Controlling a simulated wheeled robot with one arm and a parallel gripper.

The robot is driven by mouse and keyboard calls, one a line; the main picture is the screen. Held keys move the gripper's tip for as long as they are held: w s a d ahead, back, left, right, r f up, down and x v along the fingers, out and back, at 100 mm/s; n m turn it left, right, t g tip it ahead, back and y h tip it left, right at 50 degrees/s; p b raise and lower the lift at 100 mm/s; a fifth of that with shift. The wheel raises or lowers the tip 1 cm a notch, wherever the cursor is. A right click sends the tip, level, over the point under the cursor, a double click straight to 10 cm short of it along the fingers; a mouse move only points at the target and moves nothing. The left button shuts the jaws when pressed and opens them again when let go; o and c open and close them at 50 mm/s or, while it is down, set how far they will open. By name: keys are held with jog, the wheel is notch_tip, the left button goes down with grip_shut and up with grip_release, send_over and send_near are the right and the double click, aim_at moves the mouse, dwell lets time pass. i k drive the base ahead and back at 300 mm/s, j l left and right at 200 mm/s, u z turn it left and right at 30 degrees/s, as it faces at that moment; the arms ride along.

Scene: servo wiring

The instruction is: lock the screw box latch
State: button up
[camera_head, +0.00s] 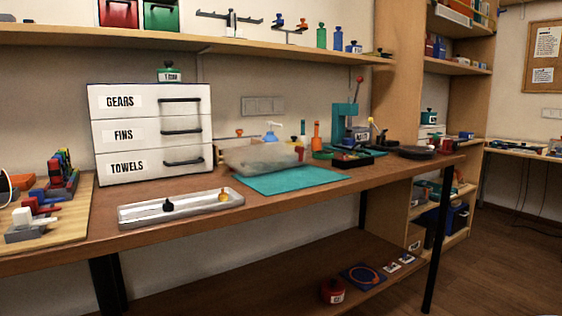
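A translucent, low box (262,158) sits on the workbench at the back edge of a teal mat (300,180). It may be the screw box, but I see no label on it. Its latch is too small to make out, so I cannot tell whether it is locked. A small red piece (299,153) shows at its right end; I cannot tell if it belongs to the box. My gripper is not in view.
A white drawer unit (152,147) labelled GEARS, FINS and TOWELS stands left of the box. A pale tray (135,218) with small dark and yellow items lies in front. A black tray (350,162) and teal press (341,122) stand right. The mat's front is clear.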

aim_at(299, 149)
jog(key=l, duration=0.7)
jog(key=i+l, duration=0.15)
jog(key=l, duration=0.55)
